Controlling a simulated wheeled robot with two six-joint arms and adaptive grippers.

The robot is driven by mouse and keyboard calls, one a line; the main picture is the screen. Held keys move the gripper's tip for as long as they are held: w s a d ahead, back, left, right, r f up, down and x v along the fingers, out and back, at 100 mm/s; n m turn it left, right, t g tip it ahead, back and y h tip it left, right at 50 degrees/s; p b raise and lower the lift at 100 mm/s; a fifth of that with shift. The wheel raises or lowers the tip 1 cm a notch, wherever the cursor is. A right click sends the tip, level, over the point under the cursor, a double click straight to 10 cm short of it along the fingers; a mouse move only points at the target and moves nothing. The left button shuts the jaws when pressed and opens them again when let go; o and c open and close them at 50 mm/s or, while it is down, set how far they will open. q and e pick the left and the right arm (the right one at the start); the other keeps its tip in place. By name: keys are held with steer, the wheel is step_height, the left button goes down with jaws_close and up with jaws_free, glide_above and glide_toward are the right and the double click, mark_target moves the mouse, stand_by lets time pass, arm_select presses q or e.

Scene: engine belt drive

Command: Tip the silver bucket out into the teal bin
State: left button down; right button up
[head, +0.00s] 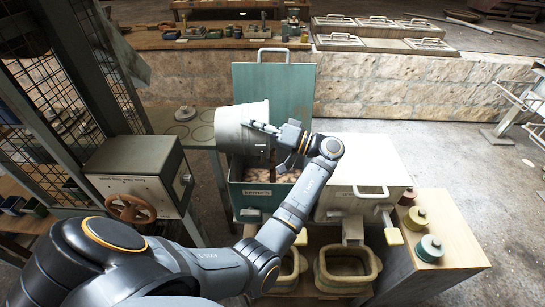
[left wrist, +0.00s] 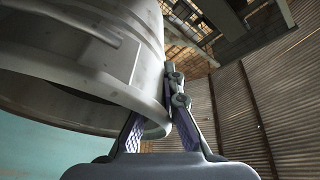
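The silver bucket (head: 238,128) is tilted on its side above the left part of the teal bin (head: 252,197). The bin's teal lid (head: 272,85) stands open behind it. Brownish lumps (head: 283,178) show inside the bin. My left gripper (head: 277,136) is at the bucket's right side. In the left wrist view, the bucket (left wrist: 85,55) fills the upper left, and its rim sits between the two fingers of my left gripper (left wrist: 154,128). The bucket's inside is hidden, so I cannot tell what it holds. My right gripper is not in view.
A white-lidded bin (head: 365,160) stands just right of the teal bin. A grey box with a handwheel (head: 130,207) is at the left. Colored weights (head: 430,247) sit on the wooden bench at the right. A low stone wall (head: 420,85) runs behind.

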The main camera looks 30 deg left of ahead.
arm_select(q)
steer(key=shift+w+d+r+m+y+b, duration=0.3)
steer(key=shift+w+d+y+b, duration=0.2)
steer(key=shift+d+y, duration=0.15)
stand_by(2.6)
